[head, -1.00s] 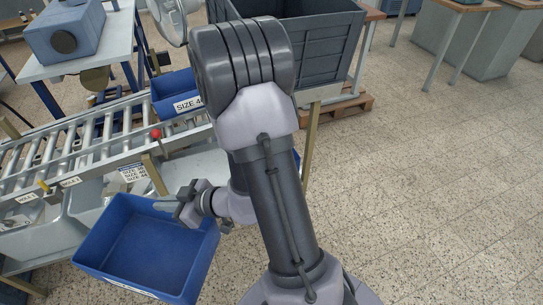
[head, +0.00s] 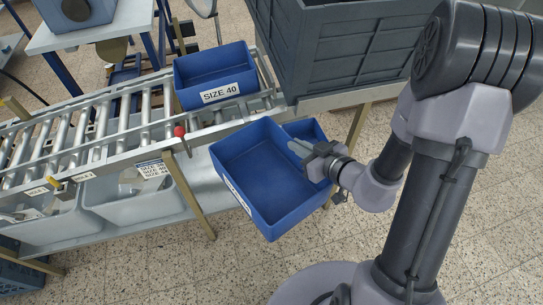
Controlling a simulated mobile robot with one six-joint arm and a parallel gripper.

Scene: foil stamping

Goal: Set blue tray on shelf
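A blue tray (head: 268,178) is held in the air in the head view, in front of the roller rack. It is tilted, open side toward the camera, and looks empty. My gripper (head: 298,148) is shut on its right rim. A second blue tray labelled SIZE 40 (head: 216,75) sits on the rack's upper roller shelf (head: 100,130), at its right end. Part of another blue item (head: 308,130) shows behind my gripper; I cannot tell what it rests on.
A big dark grey crate (head: 345,45) stands right of the rack. A red knob (head: 179,131) sticks up at the rack's front edge. The floor (head: 130,270) in front is clear.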

